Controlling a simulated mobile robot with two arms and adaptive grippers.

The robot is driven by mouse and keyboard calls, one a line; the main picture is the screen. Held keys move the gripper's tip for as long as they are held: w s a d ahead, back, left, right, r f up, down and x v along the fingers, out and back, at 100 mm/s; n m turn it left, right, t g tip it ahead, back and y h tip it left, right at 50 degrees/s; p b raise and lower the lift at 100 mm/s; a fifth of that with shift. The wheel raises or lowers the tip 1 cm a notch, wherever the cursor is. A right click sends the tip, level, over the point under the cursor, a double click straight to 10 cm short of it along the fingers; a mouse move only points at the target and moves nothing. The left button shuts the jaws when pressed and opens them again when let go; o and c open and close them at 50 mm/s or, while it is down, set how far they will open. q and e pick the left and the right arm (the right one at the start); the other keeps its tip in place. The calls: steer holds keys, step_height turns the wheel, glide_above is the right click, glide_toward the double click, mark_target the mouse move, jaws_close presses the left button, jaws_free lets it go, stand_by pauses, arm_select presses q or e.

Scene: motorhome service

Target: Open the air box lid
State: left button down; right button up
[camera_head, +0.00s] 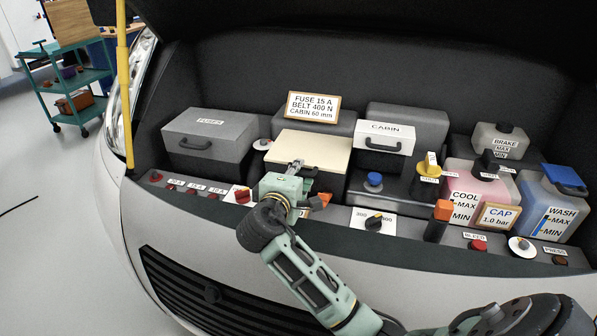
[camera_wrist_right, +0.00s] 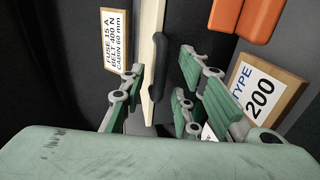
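The air box lid (camera_head: 310,148) is a cream panel lying flat and closed-looking over a dark box in the middle of the engine bay. In the right wrist view the lid (camera_wrist_right: 151,30) shows as a pale strip with a dark handle (camera_wrist_right: 158,70) on its front edge. My right gripper (camera_head: 303,172) is at the lid's front edge. In the wrist view its green-padded fingers stand apart on either side of the handle, with visible gaps. It looks open, and contact with the handle cannot be made out. My left gripper is not in view.
The fuse box (camera_head: 211,134) stands left of the lid, the white cabin box (camera_head: 385,137) right of it. A specification sign (camera_head: 313,106) stands behind. An orange-topped tool (camera_head: 439,216) and the type-200 sign (camera_wrist_right: 262,95) are near. A yellow prop (camera_head: 123,90) rises at left.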

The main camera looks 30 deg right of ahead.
steer(key=shift+w+d+f, duration=0.1)
steer(key=shift+w+d, duration=0.25)
steer(key=shift+d, duration=0.1)
jaws_close()
stand_by(0.4)
